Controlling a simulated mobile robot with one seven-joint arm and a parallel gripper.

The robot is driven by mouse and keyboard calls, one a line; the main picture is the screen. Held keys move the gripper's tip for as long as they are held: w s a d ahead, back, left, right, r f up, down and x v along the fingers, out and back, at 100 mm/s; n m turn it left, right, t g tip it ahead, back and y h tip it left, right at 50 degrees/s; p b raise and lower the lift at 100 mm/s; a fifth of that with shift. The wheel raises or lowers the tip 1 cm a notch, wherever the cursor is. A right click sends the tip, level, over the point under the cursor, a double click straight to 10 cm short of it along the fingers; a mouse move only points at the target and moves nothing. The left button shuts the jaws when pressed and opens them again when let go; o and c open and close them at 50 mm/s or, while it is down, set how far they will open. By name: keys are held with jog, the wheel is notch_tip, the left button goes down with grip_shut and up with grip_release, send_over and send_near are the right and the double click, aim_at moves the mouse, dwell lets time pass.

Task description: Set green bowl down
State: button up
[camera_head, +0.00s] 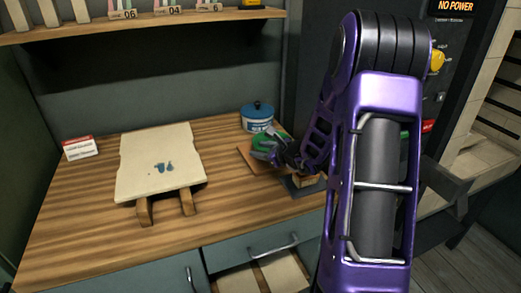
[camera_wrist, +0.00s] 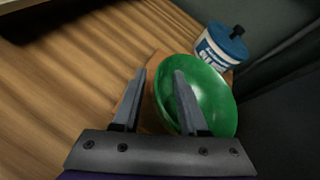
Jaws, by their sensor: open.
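The green bowl (camera_head: 268,141) is at the right of the wooden counter, over a small brown board (camera_head: 248,160); my gripper partly covers it in the head view. In the wrist view the bowl (camera_wrist: 215,95) shows its open inside, with the board (camera_wrist: 150,118) behind its left edge. My gripper (camera_head: 281,157) is at the bowl's near side. In the wrist view its two fingers (camera_wrist: 160,73) are apart, the right one overlapping the bowl's inside and the left one outside the rim. Whether they touch the rim I cannot tell. The bowl's underside is hidden.
A blue-lidded canister (camera_head: 257,118) stands just behind the bowl. A pale slab on wooden supports (camera_head: 160,165) and a small red-and-white box (camera_head: 80,148) are at left. A shelf (camera_head: 150,27) runs above. The counter between slab and board is clear.

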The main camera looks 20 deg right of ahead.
jog(key=shift+r, duration=0.25)
jog(key=p+v, duration=0.1)
jog(key=v, duration=1.1)
jog(key=shift+f, duration=0.1)
